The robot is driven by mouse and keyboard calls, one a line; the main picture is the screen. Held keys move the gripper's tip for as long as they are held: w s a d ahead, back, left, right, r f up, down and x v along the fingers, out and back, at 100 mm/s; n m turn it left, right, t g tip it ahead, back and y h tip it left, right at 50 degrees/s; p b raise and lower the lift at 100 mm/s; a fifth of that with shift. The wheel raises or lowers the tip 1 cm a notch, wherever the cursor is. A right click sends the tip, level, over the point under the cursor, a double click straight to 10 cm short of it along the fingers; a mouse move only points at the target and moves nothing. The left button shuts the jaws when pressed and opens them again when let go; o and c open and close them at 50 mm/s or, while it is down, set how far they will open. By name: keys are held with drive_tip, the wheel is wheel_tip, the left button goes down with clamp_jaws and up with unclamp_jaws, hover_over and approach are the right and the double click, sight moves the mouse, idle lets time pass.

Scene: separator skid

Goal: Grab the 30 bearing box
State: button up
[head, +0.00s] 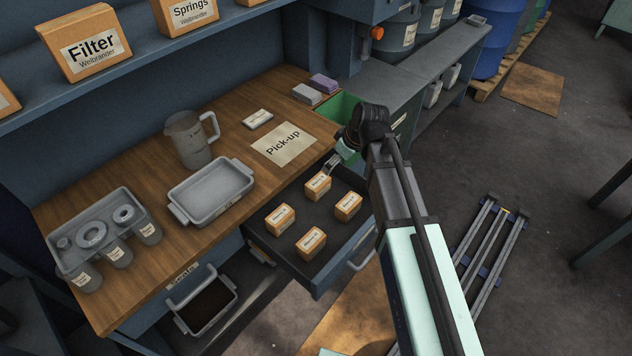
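Several small orange-brown boxes with white labels stand in an open dark drawer (343,232) in the head view. One box (318,186) is at the back, one (348,206) at the right, one (280,219) at the left and one (310,242) at the front. Their label text is too small to read, so I cannot tell which is the 30 bearing box. My gripper (331,166) is just above and beside the back box, pointing down toward it. Its fingers are small and partly hidden by my arm, so contact and opening are unclear.
A shelf above carries labelled boxes such as Filter (84,42). A lower bin (203,303) sticks out left of the drawer.

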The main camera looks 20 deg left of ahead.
drive_tip(key=p, duration=0.2)
approach(319, 182)
drive_tip(key=x, duration=0.5)
drive_tip(key=shift+w+f, duration=0.1)
drive_tip(key=shift+w, duration=0.15)
drive_tip(key=shift+p+x, duration=1.2)
drive_tip(key=shift+x, duration=1.95)
drive_tip(key=shift+s, duration=0.15)
drive_tip(key=c, duration=1.1)
